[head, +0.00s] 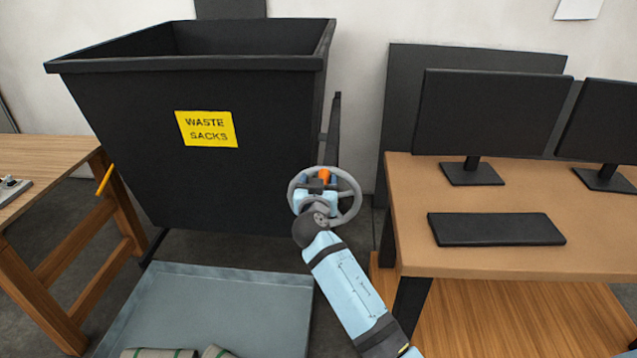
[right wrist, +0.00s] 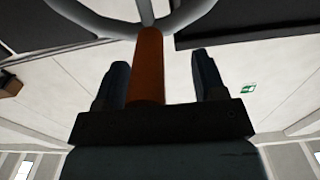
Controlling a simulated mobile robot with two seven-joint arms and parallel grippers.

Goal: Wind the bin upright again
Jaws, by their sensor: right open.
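The big black bin (head: 130,130) with a yellow WASTE SACKS label (head: 207,129) stands at the left of the head view; its front rim looks near level. A grey handwheel (head: 354,207) is at its right side, and its rim and spokes show at the top of the right wrist view (right wrist: 190,18). The wheel's orange handle (head: 324,175) runs between the fingers of my right gripper (right wrist: 160,64), which is open around it. In the wrist view gaps show between the handle (right wrist: 149,70) and both fingers. My left gripper is not in view.
A shallow grey tray (head: 215,300) lies before the bin, with green-striped sacks (head: 160,353) at its near edge. A wooden bench (head: 45,155) is at left. A desk (head: 520,262) with monitors (head: 490,115) and a keyboard (head: 495,229) stands close to the right of the wheel.

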